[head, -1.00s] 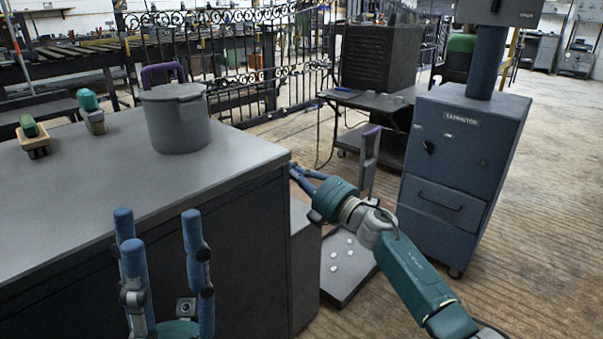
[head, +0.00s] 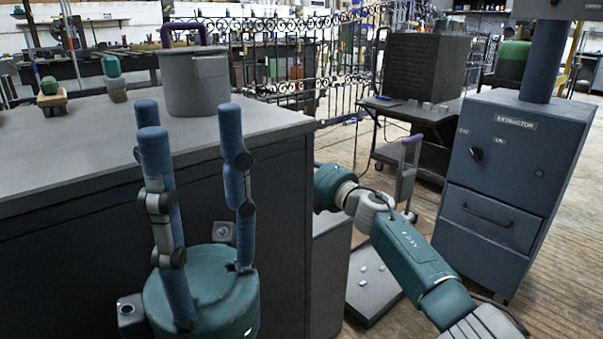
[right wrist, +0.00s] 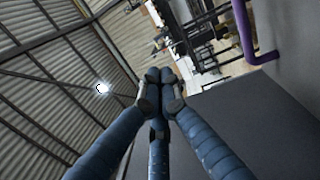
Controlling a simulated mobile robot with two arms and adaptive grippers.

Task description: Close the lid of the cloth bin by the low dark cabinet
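The low dark cabinet (head: 255,210) fills the left of the head view. A grey box-like bin (head: 331,275) stands against its right side, mostly hidden; I cannot make out its lid. My right arm crosses in front of it, and its fingers are hidden in the head view. In the right wrist view my right gripper (right wrist: 160,78) has its fingers together with nothing seen between them. My left gripper (head: 192,120) stands upright in front of the cabinet, its fingers spread and empty.
A grey pot (head: 195,85) with a purple handle stands on the cabinet top. Right of the bin are a low platform (head: 372,290) with small white pieces and an upright purple-topped handle (head: 410,165). A blue extractor (head: 515,180) stands farther right. A purple tube (right wrist: 243,35) shows in the wrist view.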

